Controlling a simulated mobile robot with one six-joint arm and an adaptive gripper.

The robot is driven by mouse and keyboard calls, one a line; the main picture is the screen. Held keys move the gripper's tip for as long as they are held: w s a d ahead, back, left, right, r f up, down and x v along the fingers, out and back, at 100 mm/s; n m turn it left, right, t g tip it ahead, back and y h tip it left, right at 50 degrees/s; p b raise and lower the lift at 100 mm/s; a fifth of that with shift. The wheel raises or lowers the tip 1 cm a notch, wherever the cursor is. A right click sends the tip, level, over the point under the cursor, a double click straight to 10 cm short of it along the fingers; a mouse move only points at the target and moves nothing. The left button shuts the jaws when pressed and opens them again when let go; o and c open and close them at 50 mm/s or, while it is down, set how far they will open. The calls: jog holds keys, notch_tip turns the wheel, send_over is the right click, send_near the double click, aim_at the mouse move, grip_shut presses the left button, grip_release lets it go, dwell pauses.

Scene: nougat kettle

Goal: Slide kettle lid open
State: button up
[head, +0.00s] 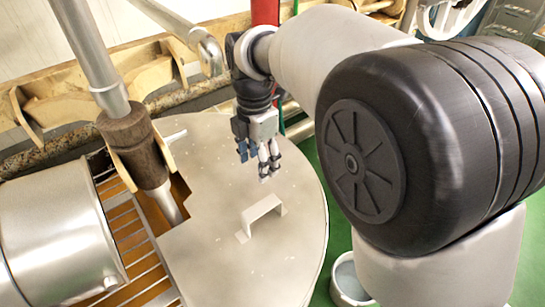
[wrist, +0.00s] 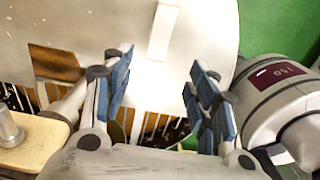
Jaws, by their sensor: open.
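The kettle lid (head: 285,255) is a large pale metal plate with a rounded right edge and a notch at its left side. Its handle (head: 262,214) is a raised bracket near the middle of the plate. My gripper (head: 257,162) is above the lid, behind the handle in the head view, apart from it and empty. In the wrist view my gripper (wrist: 160,78) shows its blue-padded fingers spread wide. The handle (wrist: 162,32) shows ahead of the gap between them, on the lid (wrist: 95,22). Brown slats show past the lid's edge, between the fingers.
A metal shaft with a wooden collar (head: 132,145) stands at the lid's left notch. A metal drum (head: 55,235) is at the lower left. A wooden beam (head: 60,90) runs behind. In the wrist view, a grey cylinder (wrist: 262,98) with a dark label is close on the right.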

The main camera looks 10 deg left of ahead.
aim_at(261, 207)
notch_tip(261, 207, down, 17)
jog(key=shift+s+d+r+b, duration=0.1)
jog(key=shift+b, duration=0.65)
jog(key=shift+c, duration=0.5)
grip_shut()
